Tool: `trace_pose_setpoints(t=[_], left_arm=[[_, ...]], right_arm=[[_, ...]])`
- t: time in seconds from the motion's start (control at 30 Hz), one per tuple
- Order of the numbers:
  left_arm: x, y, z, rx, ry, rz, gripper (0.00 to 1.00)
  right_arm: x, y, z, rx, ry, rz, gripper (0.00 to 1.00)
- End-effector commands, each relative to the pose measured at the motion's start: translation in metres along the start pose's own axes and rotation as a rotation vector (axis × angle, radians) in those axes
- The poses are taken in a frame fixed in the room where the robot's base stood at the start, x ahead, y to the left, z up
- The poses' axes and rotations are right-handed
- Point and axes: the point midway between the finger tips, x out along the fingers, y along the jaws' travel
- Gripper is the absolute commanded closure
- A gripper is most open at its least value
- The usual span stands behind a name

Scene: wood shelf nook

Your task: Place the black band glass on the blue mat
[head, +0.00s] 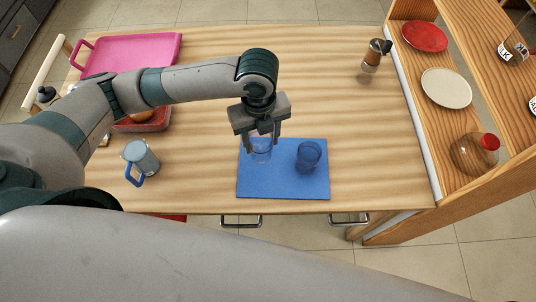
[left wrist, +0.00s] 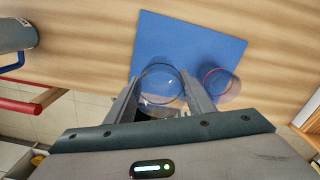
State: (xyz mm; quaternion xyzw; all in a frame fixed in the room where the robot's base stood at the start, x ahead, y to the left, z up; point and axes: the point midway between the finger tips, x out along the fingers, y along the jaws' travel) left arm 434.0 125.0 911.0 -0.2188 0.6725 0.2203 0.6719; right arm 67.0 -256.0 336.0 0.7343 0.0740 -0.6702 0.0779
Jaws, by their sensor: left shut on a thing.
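My left gripper (head: 263,139) points down over the left part of the blue mat (head: 284,186) and is shut on a clear glass (head: 261,153). In the left wrist view this glass (left wrist: 161,84) sits between the fingers and shows a dark rim, which fits the black band glass. It is upright over the mat; I cannot tell whether its base touches. A second glass (head: 309,156) stands on the mat to its right, apart from it; in the left wrist view this second glass (left wrist: 218,84) has a red rim. My right gripper is not in view.
A grey mug with a blue handle (head: 142,160) stands left of the mat. A pink tray (head: 130,52) and a red container (head: 148,120) lie further left. A pepper mill (head: 374,55) stands at the back right. The shelf (head: 412,125) holds plates and a jar.

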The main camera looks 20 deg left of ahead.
Motion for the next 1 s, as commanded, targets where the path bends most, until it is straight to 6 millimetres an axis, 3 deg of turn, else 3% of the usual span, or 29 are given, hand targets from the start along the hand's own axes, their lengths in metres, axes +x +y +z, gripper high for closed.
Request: trace_pose_setpoints(t=[0.2,0.67,1.0], left_arm=[[0.031,0.001,0.0,-0.001,0.001,0.002,0.79],[0.041,0.0,0.0,-0.001,0.0,0.0,0.79],[0.074,0.0,0.0,-0.001,0.0,0.001,0.79]], right_arm=[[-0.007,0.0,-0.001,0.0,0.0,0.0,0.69],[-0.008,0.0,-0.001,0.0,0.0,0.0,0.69],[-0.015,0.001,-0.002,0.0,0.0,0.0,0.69]])
